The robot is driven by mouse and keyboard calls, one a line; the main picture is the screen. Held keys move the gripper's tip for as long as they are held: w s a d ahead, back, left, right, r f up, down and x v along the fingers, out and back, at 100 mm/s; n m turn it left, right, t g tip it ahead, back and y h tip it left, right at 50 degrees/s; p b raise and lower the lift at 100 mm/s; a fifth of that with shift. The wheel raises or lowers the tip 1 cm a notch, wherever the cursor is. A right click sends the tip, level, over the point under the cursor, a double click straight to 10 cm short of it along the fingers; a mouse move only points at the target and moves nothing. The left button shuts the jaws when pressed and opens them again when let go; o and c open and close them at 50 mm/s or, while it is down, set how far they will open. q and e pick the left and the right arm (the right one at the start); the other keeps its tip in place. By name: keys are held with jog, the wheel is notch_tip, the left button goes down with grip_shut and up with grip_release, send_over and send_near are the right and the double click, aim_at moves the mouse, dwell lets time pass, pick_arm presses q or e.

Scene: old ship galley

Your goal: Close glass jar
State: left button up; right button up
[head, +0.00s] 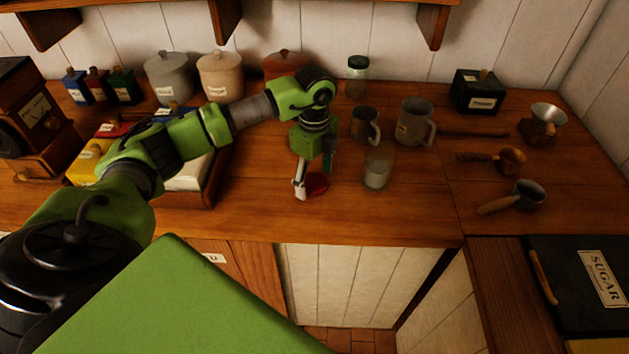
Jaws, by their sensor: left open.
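A glass jar (377,170) stands upright on the wooden counter, with something pale in its lower part and no lid visible on top. I cannot tell whether the fingers touch the lid. My right gripper is not in view.
Two metal mugs (413,124) stand behind the jar, and a dark-lidded jar (357,78) stands near the wall. Scoops (516,196) lie at the right. An open wooden box (208,180) is at the left. The counter in front of the jar is clear.

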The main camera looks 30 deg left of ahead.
pick_arm(q)
jog(key=c, duration=0.9)
jog(key=shift+o, duration=0.2)
jog(key=shift+r, duration=0.1)
jog(key=shift+r, duration=0.55)
jog(key=s+d+r+b, duration=0.3)
jog(key=s+d+r, duration=0.6)
jog(key=s+r, duration=0.2)
jog(key=shift+r, duration=0.4)
jog(key=shift+w, duration=0.1)
